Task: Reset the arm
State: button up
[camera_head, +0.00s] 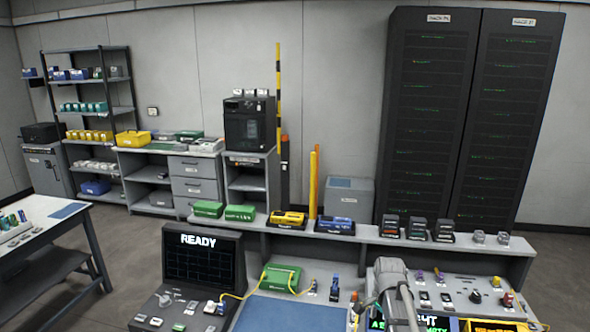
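A grey, rounded shape (392,278) rises at the lower right of the bench in the head view. It looks like part of my arm, but I cannot be sure. It stands in front of the bench equipment and hides part of it. I see no gripper fingers, so I cannot see whether my gripper holds anything.
The workbench has a blue mat (282,316), a monitor reading READY (203,258), a green box (281,278) with a yellow cable and a control panel (470,290). Its raised shelf (385,238) holds several small boxes. Dark racks (430,110) stand behind. A white table (48,234) is left.

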jog(key=s+a+f+n+b, duration=0.5)
jog(key=s+a+n, duration=0.3)
jog(key=s+n, duration=0.4)
jog(key=shift+f, duration=0.6)
jog(key=shift+c, duration=0.8)
jog(key=shift+d, duration=0.2)
